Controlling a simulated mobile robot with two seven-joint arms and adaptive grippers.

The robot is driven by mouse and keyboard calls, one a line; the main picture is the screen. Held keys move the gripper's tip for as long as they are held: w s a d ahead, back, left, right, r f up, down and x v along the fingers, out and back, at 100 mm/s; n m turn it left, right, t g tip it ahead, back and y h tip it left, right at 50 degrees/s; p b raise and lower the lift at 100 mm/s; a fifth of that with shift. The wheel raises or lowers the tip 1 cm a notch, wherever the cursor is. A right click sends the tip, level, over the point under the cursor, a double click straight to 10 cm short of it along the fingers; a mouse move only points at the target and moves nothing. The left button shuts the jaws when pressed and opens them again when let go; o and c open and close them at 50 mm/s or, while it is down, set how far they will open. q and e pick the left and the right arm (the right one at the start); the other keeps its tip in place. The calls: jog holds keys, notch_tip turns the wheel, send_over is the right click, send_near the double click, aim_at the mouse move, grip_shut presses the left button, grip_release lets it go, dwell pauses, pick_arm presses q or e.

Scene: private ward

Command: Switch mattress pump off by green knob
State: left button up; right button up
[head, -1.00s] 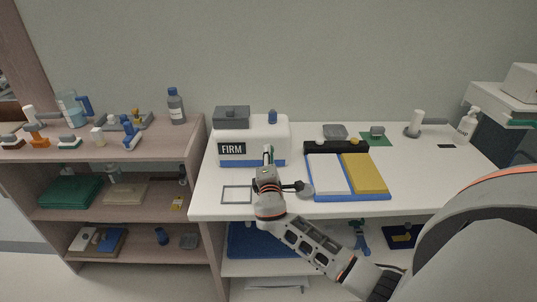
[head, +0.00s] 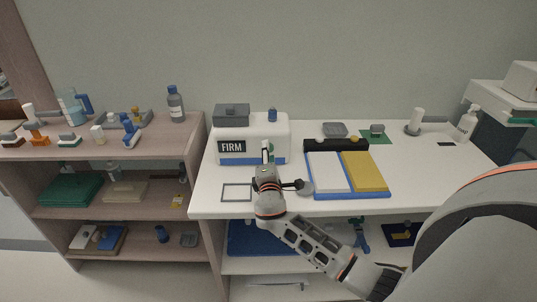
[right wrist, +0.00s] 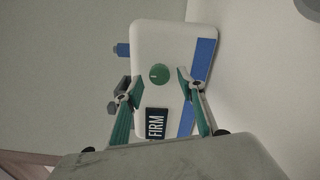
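The mattress pump (head: 281,132) is a white box with a blue base stripe and a dark FIRM label (head: 231,148), standing at the left of the white counter. The right wrist view shows its white front (right wrist: 165,40) turned sideways, with a round green knob (right wrist: 159,74) bearing a small pale mark at its top. My right gripper (head: 267,148) is in front of the pump. Its green-padded fingers (right wrist: 158,78) are open, one on each side of the knob, with visible gaps and no clear contact. In the head view the gripper largely hides the knob. My left gripper is not in view.
A flat grey frame (head: 237,192) lies in front. A cluttered wooden shelf (head: 190,136) stands left.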

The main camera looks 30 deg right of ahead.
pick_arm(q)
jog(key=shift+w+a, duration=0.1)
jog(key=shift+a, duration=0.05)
pick_arm(e)
jog(key=v, duration=1.1)
jog(key=shift+s+a, duration=0.1)
jog(key=shift+s, duration=0.3)
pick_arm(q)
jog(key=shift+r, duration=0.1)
